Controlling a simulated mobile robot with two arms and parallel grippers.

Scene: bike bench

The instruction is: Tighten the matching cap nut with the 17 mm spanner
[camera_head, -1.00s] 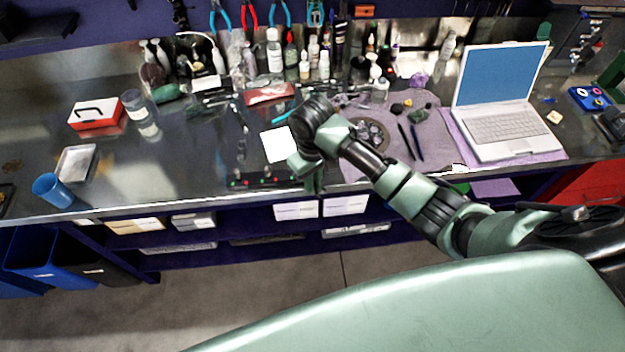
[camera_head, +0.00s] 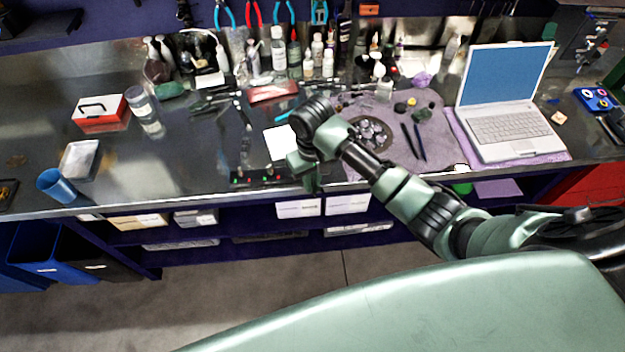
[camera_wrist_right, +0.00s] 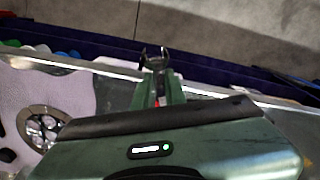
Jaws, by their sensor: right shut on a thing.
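My right gripper (camera_head: 308,178) is over the front edge of the bench, pointing down, beside a dark strip (camera_head: 262,177) with small red and green marks. The right wrist view shows its fingers (camera_wrist_right: 158,92) shut on a spanner (camera_wrist_right: 153,58), whose dark open-ended jaw sticks out beyond the fingertips. A small red part shows between the fingers. The size marking on the spanner cannot be read. The cap nuts cannot be made out clearly; the strip is partly hidden by the gripper. My left gripper is in neither view.
A white sheet (camera_head: 281,146) lies just behind the strip. A chainring (camera_head: 372,134) lies on the grey mat (camera_head: 435,143), with a laptop (camera_head: 500,108) to the right. Bottles and tools line the back. A blue cup (camera_head: 58,187) stands at the left. The left-middle bench is mostly clear.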

